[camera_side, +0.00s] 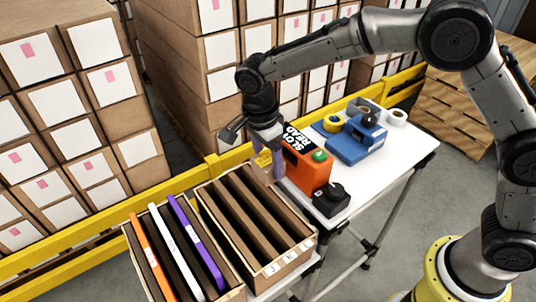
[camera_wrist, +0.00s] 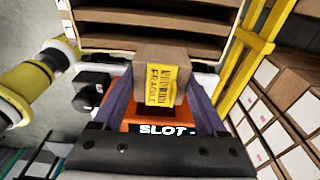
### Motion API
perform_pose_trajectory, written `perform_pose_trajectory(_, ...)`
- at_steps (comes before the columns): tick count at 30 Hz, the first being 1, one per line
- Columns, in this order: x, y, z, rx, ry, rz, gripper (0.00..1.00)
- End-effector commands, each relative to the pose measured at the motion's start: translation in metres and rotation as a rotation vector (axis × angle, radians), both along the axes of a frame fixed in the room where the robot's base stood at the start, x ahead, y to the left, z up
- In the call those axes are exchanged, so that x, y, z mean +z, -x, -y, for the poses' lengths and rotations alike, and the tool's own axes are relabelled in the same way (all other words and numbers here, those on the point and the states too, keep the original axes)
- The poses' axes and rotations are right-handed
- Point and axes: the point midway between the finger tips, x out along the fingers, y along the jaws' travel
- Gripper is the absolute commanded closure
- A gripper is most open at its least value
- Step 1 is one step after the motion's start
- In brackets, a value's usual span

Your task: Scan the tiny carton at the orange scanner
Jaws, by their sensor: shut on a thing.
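A tiny brown carton (camera_wrist: 178,62) with a yellow FRAGILE label is held between the purple fingers of my gripper (camera_wrist: 160,92) in the wrist view. In the side view the label side of the carton (camera_side: 263,158) shows at my gripper (camera_side: 271,168), beside the left end of the orange scanner (camera_side: 313,178). In the wrist view the scanner (camera_wrist: 128,127) lies behind the fingers. I cannot tell whether the carton touches it.
A slotted wooden crate (camera_side: 310,240) stands in front, empty. Another crate (camera_side: 237,291) holds orange, white and purple panels. A black device (camera_side: 331,200), a blue machine (camera_side: 354,143) and tape rolls (camera_side: 397,116) are on the table (camera_side: 408,143). A yellow rail (camera_side: 100,229) and stacked boxes stand behind.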

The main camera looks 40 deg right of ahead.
Motion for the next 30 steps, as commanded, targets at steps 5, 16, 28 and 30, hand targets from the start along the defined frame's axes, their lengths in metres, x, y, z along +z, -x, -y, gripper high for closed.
perform_pose_trajectory(5, -0.001, 0.000, 0.000, 0.000, 0.000, 0.001, 0.74)
perform_pose_trajectory(16, 0.013, -0.001, -0.001, -0.001, -0.002, 0.003, 0.74)
perform_pose_trajectory(28, 0.050, -0.001, -0.001, 0.000, -0.002, 0.003, 0.74)
perform_pose_trajectory(30, 0.055, -0.001, -0.001, 0.000, -0.002, 0.004, 0.74)
